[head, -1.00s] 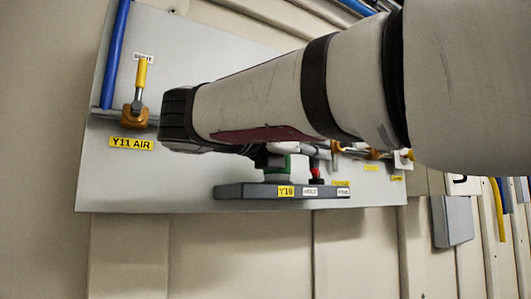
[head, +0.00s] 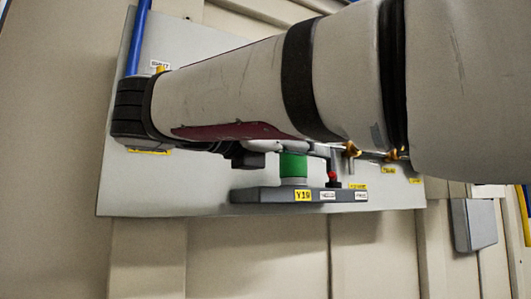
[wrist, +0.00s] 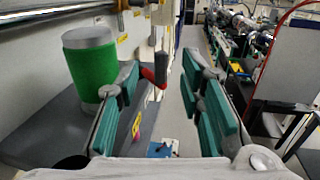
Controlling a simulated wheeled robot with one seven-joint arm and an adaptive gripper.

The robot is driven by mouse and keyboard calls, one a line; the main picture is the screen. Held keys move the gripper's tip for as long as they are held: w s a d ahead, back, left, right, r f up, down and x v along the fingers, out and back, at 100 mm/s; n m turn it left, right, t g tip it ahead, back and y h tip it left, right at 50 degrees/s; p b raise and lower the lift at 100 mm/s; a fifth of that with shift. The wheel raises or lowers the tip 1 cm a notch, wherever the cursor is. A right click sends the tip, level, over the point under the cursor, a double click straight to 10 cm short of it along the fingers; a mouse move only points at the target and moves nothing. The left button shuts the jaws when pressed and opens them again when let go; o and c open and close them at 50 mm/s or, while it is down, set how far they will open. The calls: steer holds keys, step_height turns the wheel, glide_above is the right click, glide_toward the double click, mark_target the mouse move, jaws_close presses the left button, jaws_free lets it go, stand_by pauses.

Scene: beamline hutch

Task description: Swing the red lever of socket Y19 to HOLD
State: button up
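Socket Y19 (head: 242,196) is a dark grey ledge low on the wall panel, with a yellow tag (head: 303,195) and two white labels. A green cylinder (head: 293,167) with a grey top stands on it, also large at left in the wrist view (wrist: 90,75). The red lever (head: 332,178) is right of the cylinder; in the wrist view its red part (wrist: 149,76) shows beside a dark upright piece. My gripper (wrist: 163,95) is open with teal pads. The lever appears between the fingertips, nearer the left one; contact cannot be told.
Pipes with brass fittings (head: 350,150) run along the panel (head: 200,195) above the ledge. A grey box (head: 473,224) hangs at right. In the wrist view, an open aisle lies ahead, with a red-framed panel (wrist: 290,55) at right.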

steer(key=v, duration=0.5)
steer(key=shift+s, duration=0.15)
stand_by(0.4)
